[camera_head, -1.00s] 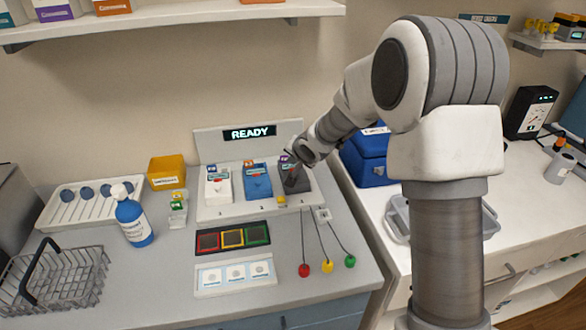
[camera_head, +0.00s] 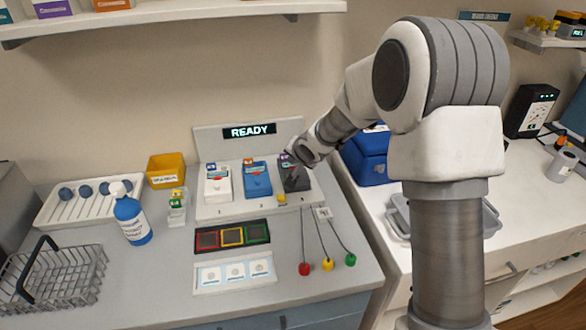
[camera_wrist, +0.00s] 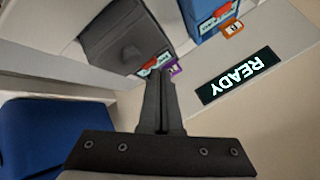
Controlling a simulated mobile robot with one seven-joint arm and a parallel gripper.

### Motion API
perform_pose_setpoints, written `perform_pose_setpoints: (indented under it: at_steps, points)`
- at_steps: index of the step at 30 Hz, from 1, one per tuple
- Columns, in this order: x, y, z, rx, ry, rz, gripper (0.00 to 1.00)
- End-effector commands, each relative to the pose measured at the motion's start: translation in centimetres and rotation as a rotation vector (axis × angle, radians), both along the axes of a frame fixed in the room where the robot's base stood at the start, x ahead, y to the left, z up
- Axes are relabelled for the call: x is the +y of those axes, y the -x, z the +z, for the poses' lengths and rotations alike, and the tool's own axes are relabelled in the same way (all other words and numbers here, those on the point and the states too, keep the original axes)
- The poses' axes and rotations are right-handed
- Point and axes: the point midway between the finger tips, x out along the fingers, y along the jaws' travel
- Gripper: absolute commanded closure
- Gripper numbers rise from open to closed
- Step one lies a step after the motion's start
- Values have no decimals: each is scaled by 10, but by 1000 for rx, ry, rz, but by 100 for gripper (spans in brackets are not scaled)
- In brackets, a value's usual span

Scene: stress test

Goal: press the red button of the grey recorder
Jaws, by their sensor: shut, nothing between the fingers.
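The dark grey recorder (camera_head: 295,184) stands at the right end of the white station, beside a blue recorder (camera_head: 257,184) and a white recorder (camera_head: 217,187). It also shows in the wrist view (camera_wrist: 112,32), with a purple tag and a teal and red patch at its near edge. I cannot tell whether that red is its button. My gripper (camera_wrist: 160,76) is shut and empty, its fingertips beside that tagged edge in the wrist view. Whether they touch it is unclear. In the head view my wrist hides part of the recorder's back.
A "READY" display (camera_head: 249,130) is on the panel behind the recorders. A blue box (camera_head: 368,160) stands to the right.

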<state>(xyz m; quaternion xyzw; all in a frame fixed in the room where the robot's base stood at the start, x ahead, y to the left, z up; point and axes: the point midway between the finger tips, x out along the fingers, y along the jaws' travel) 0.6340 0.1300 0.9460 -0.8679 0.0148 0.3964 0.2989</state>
Motion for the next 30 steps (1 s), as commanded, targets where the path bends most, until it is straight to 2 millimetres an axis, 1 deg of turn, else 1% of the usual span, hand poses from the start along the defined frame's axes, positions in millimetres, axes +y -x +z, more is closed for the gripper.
perform_pose_setpoints:
  at_steps: [11, 30]
  points:
    - [0, 0, 0, 0, 0, 0, 100]
    - [0, 0, -9, 0, -1, -1, 100]
